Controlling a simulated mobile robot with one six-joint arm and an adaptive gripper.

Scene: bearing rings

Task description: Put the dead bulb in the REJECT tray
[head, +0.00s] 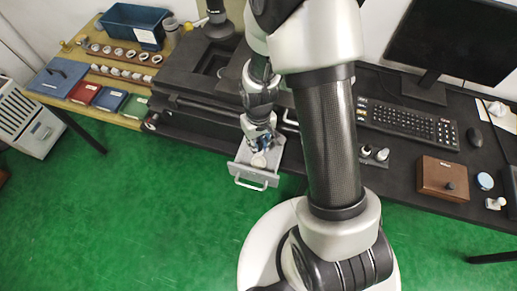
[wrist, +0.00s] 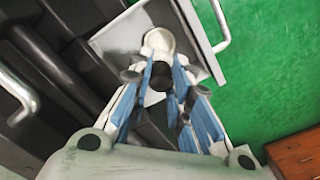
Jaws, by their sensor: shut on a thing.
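My gripper (head: 264,146) reaches down over an open grey drawer (head: 244,176) at the front of the black bench. It is shut on a bulb with a pale round end (head: 259,160). In the wrist view the blue-padded fingers close around the bulb's dark part, and its pale round end (wrist: 160,42) points away from me over the drawer (wrist: 115,38). I cannot tell whether the bulb touches the drawer floor. The fingers hide part of the bulb. No label reading REJECT is legible.
A blue bin (head: 135,24) with a white label stands at the back left. Red (head: 84,92), blue (head: 109,99) and green (head: 134,106) trays lie near racks of pale rings (head: 122,72). A keyboard (head: 410,124), small pale-topped pieces (head: 381,155) and a brown box (head: 442,178) are right.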

